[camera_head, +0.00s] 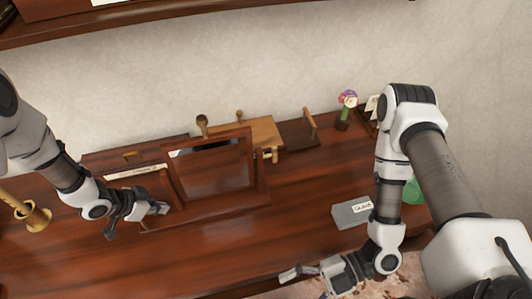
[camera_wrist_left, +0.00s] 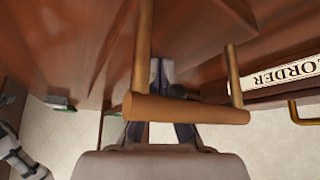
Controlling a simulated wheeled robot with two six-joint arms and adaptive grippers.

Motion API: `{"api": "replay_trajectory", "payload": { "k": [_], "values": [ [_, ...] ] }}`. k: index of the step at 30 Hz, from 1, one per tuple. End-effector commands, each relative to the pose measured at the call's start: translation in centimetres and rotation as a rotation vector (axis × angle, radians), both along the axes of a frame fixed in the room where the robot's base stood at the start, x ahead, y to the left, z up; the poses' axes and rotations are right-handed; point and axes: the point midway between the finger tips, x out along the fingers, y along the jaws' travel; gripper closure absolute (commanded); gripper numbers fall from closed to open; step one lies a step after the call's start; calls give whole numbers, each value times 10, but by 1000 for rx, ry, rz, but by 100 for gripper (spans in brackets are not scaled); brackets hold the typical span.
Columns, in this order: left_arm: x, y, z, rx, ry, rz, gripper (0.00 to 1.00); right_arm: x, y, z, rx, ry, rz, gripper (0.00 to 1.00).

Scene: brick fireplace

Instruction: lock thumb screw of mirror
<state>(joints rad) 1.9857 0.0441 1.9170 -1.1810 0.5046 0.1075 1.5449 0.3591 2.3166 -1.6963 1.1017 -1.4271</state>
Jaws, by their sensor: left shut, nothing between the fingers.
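The mirror (camera_head: 214,172) stands in a dark reddish wooden frame on the desk. A small brass-coloured knob (camera_head: 269,155) shows at its right side; I cannot tell if it is the thumb screw. No screw shows clearly at the mirror's left side. My left gripper (camera_head: 163,208) is shut and empty, low beside the mirror's left edge. Its fingertips (camera_wrist_left: 162,72) point at dark wood in the left wrist view; contact is unclear. A tan crossbar with two rods (camera_wrist_left: 185,108) partly covers the fingers. My right gripper (camera_head: 287,274) is at the front edge, its fingers unclear.
A labelled wooden box (camera_head: 137,173) lies behind my left gripper; its label shows in the left wrist view (camera_wrist_left: 292,76). A brass horn-shaped object (camera_head: 33,215) is at far left. A grey box (camera_head: 352,214) and a flower (camera_head: 346,105) are at right. The front middle is clear.

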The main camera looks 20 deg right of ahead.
Motion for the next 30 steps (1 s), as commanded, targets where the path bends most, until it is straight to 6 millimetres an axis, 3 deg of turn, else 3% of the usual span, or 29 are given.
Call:
{"api": "replay_trajectory", "payload": {
  "k": [1, 4, 10, 14, 18, 21, 26, 30],
  "values": [
    [0, 0, 0, 0, 0, 0, 100, 5, -1, 18, 51, -65, 16, 21],
    [0, 0, 0, 0, 0, 0, 100, 31, -11, 42, 153, -234, 43, 21],
    [0, 0, 0, 0, 0, 0, 100, 113, -43, 26, 188, -390, 2, 21],
    [0, 0, 0, 0, 0, 0, 100, 177, -72, 28, 211, -497, -18, 21],
    [0, 0, 0, 0, 0, 0, 100, 251, -116, 51, 244, -628, -8, 21],
    [0, 0, 0, 0, 0, 0, 100, 288, -143, 73, 262, -695, 16, 21],
    [0, 0, 0, 0, 0, 0, 100, 312, -162, 93, 271, -739, 45, 21],
    [0, 0, 0, 0, 0, 0, 100, 313, -150, 95, 274, -741, 49, 21]
  ]
}}
